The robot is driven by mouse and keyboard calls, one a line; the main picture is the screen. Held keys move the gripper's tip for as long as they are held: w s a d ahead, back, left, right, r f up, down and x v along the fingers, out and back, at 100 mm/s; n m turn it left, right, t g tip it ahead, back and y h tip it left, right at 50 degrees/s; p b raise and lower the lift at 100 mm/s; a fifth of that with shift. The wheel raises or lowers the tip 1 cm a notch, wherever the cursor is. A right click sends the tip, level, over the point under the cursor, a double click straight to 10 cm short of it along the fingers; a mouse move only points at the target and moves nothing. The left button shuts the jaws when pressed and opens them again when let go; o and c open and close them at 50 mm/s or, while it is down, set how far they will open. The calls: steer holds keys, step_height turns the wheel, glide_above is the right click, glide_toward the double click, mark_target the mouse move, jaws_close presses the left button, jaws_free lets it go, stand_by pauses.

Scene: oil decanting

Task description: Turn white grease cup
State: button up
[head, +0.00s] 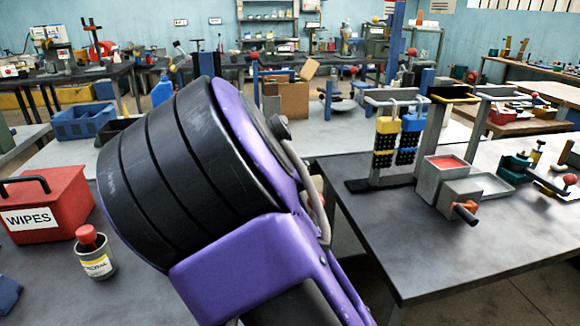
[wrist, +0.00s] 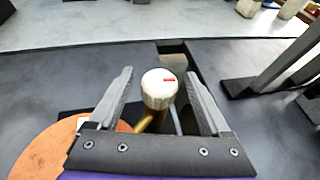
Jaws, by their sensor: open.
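The white grease cup (wrist: 159,82) shows in the wrist view as a round white cap with a small red mark on top. It stands on a brass-coloured stem. My gripper (wrist: 162,88) is open, with one grey finger on each side of the cup. A gap shows between each finger and the cup, so I see no contact. In the head view my purple and black arm fills the middle and hides the cup and the gripper.
An orange disc (wrist: 65,150) lies at the lower left in the wrist view. In the head view a red WIPES box (head: 45,205) and a small labelled pot (head: 95,258) stand at left. A rack with yellow and blue hanging blocks (head: 385,140) stands on the right table.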

steer(key=d+p+v, duration=0.1)
steer(key=p+v, duration=1)
steer(key=v, duration=0.6)
steer(key=shift+s+a, duration=0.25)
steer(key=shift+a, duration=0.15)
